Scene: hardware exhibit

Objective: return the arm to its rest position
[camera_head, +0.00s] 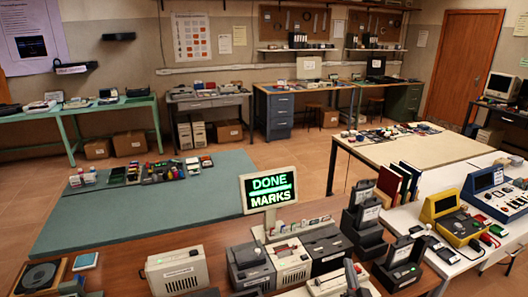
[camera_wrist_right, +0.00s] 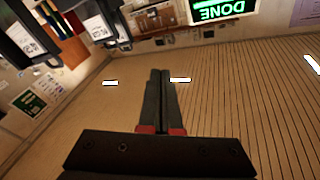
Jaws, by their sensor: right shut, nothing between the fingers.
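My right gripper shows in the right wrist view (camera_wrist_right: 161,75), its two dark fingers with red bases pressed together and nothing between them. My left gripper cannot be made out in the head view.
A DONE MARKS sign (camera_head: 268,190) stands on the front wooden table (camera_head: 120,260). Around it are a beige box device (camera_head: 177,270), a grey device (camera_head: 250,266) and black upright holders (camera_head: 364,219). A yellow device (camera_head: 452,218) is at right. A green mat (camera_head: 110,217) lies behind.

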